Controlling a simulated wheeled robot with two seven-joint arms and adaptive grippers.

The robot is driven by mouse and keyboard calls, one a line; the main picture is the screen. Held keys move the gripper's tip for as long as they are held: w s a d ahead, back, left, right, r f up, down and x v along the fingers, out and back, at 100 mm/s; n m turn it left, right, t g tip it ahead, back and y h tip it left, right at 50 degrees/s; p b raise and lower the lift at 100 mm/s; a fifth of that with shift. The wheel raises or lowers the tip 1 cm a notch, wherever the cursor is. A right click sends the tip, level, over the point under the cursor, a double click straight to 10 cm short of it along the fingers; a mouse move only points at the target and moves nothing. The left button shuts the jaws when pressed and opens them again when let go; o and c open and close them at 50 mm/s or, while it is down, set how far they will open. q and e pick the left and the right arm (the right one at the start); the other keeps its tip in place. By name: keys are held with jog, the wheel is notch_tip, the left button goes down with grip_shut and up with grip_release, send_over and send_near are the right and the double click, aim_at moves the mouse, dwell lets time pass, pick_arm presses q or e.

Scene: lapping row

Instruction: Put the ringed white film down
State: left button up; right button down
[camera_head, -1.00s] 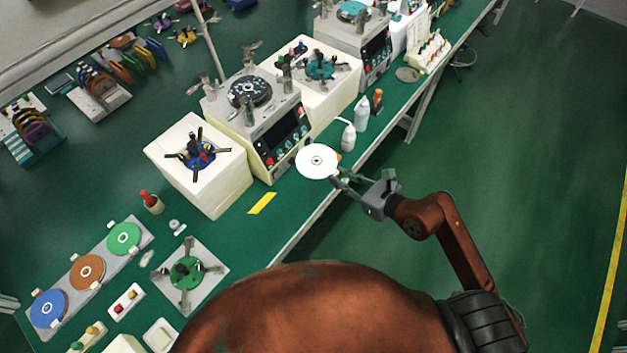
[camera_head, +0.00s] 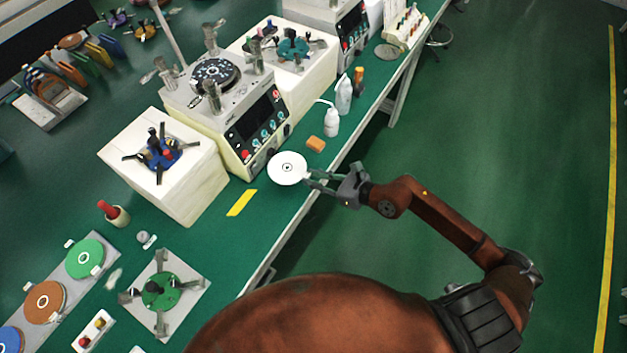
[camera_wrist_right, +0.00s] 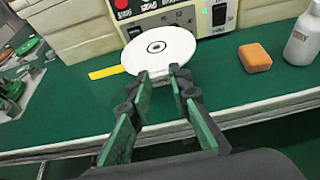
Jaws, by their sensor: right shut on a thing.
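The white film (camera_head: 287,168) is a round white disc with a dark ring around its centre. It also shows in the right wrist view (camera_wrist_right: 158,50), level, at the fingertips. My right gripper (camera_head: 308,179) is shut on the disc's near edge; its two fingers also show in the right wrist view (camera_wrist_right: 160,80). The disc is over the green bench, in front of the lapping machine (camera_head: 240,125). I cannot tell whether it touches the bench top. My left gripper is not in view.
An orange block (camera_head: 316,144) and a white bottle (camera_head: 332,122) stand to the right of the disc. A yellow strip (camera_head: 241,202) lies to its left. A white block (camera_head: 165,165) with a blue fixture stands further left. The bench edge is close by.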

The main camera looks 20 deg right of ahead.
jog(key=w+f, duration=0.1)
jog(key=w+d+f+b, duration=0.1)
jog(key=f, duration=0.1)
jog(key=w+f+b, duration=0.1)
jog(key=shift+d+f, duration=0.3)
jog(key=shift+f, duration=0.05)
jog(key=shift+w+d+f+b, duration=0.25)
jog(key=shift+w+f+b, duration=0.15)
jog(key=shift+f+b, duration=0.1)
notch_tip(320, 180, down, 4)
jog(key=shift+w+r+b, duration=0.1)
jog(key=shift+r+b, duration=0.15)
jog(key=shift+b, duration=0.6)
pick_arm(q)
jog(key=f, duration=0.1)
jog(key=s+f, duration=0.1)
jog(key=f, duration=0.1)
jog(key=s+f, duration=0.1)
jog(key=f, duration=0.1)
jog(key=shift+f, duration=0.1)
pick_arm(e)
jog(key=shift+r, duration=0.2)
jog(key=shift+f, duration=0.15)
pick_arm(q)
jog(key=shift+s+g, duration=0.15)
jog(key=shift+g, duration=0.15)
pick_arm(e)
jog(key=c, duration=1.8)
grip_release()
jog(key=shift+o, duration=0.2)
